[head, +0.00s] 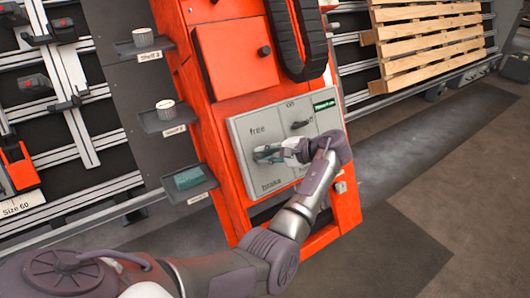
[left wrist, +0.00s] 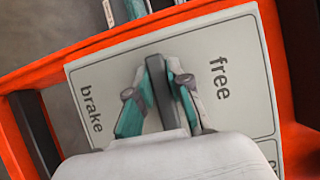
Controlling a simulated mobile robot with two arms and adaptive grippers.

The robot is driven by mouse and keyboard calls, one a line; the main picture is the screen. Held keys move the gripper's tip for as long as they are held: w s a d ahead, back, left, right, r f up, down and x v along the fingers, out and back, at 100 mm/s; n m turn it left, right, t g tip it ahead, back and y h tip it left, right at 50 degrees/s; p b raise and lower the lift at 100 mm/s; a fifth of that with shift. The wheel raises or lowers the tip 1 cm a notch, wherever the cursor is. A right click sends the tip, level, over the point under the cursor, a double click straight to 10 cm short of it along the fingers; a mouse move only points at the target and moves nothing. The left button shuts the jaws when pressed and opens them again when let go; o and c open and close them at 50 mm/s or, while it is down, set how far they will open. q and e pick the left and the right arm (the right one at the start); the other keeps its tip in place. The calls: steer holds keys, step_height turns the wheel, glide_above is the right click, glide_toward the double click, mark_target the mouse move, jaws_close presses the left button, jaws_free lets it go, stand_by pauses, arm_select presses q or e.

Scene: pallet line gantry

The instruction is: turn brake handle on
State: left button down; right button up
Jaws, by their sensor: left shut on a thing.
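The brake handle (left wrist: 158,90) is a dark grey bar on the light grey control panel (head: 245,127). My left gripper (head: 263,155) is shut on it, with one teal-lined finger on each side. In the left wrist view the bar points between the words "brake" and "free", at neither word. In the head view "free" is printed above the gripper and "brake" below it. My gripper hides most of the handle in the head view, and its base is hidden in the wrist view. My right gripper is not in view.
The panel sits on an orange gantry column (head: 215,95). A small dark switch (head: 299,125) and a green display (head: 324,105) lie right of the gripper. A wooden pallet (head: 430,45) leans at right. The floor at right is clear.

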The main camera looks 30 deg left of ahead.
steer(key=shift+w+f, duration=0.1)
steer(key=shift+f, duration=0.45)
arm_select(q)
steer(key=shift+f, duration=0.1)
steer(key=c, duration=1.1)
jaws_free()
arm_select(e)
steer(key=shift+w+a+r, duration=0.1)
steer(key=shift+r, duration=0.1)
arm_select(q)
steer(key=shift+d, duration=0.2)
steer(key=v, duration=1.1)
steer(key=shift+d+r, duration=0.25)
steer(key=shift+r, duration=0.1)
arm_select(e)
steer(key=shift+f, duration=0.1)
